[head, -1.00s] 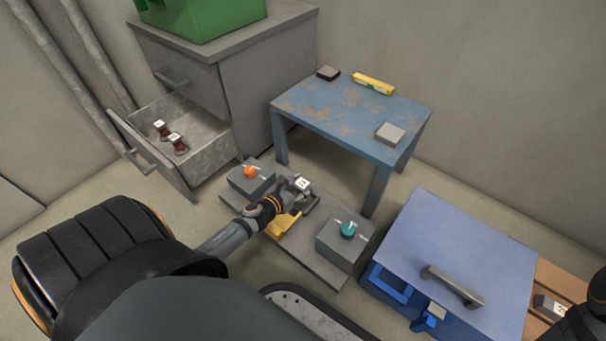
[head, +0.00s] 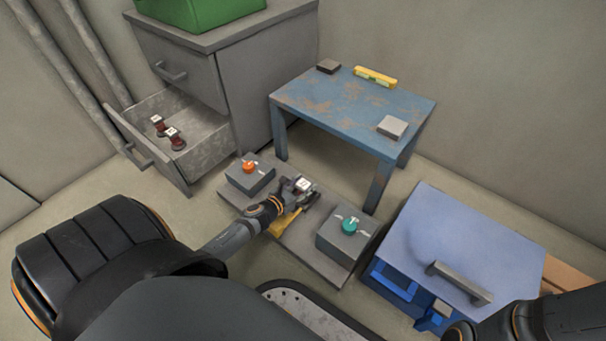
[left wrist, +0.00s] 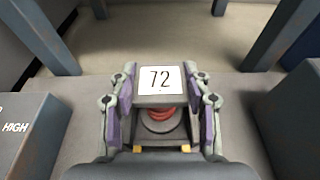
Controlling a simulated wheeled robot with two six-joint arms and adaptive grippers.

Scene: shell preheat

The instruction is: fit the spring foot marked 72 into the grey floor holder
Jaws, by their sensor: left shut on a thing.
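The spring foot marked 72 (left wrist: 160,80) has a white label on a grey top, with a red spring and a round dark base below. My left gripper (head: 300,190) is shut on it, one finger on each side, as the left wrist view (left wrist: 160,105) shows. The foot looks upright, between two grey knob boxes on a low grey floor plate (head: 310,255). The holder itself is mostly hidden by the gripper and foot. I cannot tell whether the foot's base touches it. Of my right arm only dark links show at the lower right; its fingers are out of view.
The boxes carry an orange knob (head: 249,167) and a teal knob (head: 351,225). A blue table (head: 340,105) stands just behind. The open drawer (head: 205,130) at left holds two dark red spring feet (head: 174,138). A blue chest (head: 455,240) stands at right.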

